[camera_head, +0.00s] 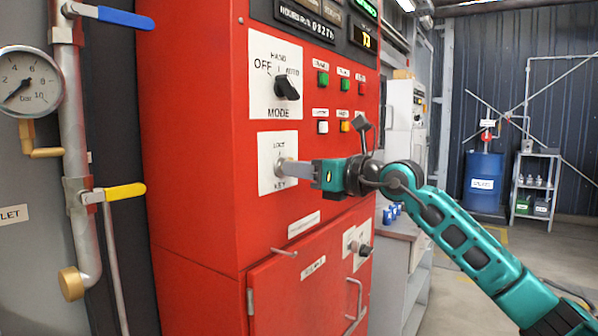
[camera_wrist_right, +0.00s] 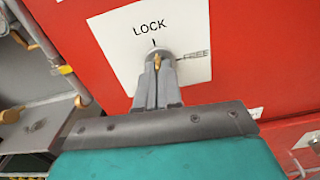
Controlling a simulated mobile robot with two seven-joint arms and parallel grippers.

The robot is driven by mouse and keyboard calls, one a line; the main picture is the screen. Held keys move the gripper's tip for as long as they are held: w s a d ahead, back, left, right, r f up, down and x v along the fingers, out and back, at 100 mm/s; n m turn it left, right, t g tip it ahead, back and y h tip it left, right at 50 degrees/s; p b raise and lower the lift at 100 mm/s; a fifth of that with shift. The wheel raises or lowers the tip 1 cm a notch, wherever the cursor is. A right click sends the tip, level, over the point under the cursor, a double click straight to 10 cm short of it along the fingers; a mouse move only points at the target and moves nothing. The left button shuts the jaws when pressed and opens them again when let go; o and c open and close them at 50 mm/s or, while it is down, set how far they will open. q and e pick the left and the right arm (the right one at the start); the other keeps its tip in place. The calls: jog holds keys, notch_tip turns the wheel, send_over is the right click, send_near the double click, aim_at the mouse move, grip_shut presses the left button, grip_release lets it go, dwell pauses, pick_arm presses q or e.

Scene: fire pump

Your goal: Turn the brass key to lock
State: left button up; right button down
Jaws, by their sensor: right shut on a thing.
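The brass key (camera_wrist_right: 157,62) sits in a round lock on a white plate (camera_wrist_right: 198,22) on the red cabinet. The plate carries a LOCK mark above the key and a FREE mark to its right. In the right wrist view the key's visible part points up toward the LOCK mark. My right gripper (camera_wrist_right: 157,75) is shut on the key, its fingers on both sides of it. In the head view the right gripper (camera_head: 280,168) reaches the key plate (camera_head: 268,150) from the right and hides the key. My left gripper is not in view.
The red cabinet (camera_head: 200,200) has a MODE knob (camera_head: 287,88) above the key plate and several coloured buttons to the right. A handle (camera_head: 357,300) and a small peg (camera_head: 284,252) stick out below. Pipes with blue and yellow valve levers (camera_head: 124,192) stand at left.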

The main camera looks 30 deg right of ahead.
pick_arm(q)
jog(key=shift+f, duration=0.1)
pick_arm(e)
jog(key=shift+n, duration=0.6)
jog(key=c, duration=1.3)
grip_release()
pick_arm(q)
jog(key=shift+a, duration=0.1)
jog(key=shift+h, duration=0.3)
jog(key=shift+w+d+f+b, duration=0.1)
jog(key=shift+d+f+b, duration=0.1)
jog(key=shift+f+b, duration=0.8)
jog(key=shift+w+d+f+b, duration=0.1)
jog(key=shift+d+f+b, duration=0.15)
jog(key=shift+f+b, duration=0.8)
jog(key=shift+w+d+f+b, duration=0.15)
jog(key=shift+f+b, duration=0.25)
jog(key=shift+b, duration=1.15)
pick_arm(e)
jog(key=v, duration=1.3)
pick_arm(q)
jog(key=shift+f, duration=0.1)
pick_arm(e)
jog(key=shift+a, duration=0.1)
jog(key=shift+w, duration=0.1)
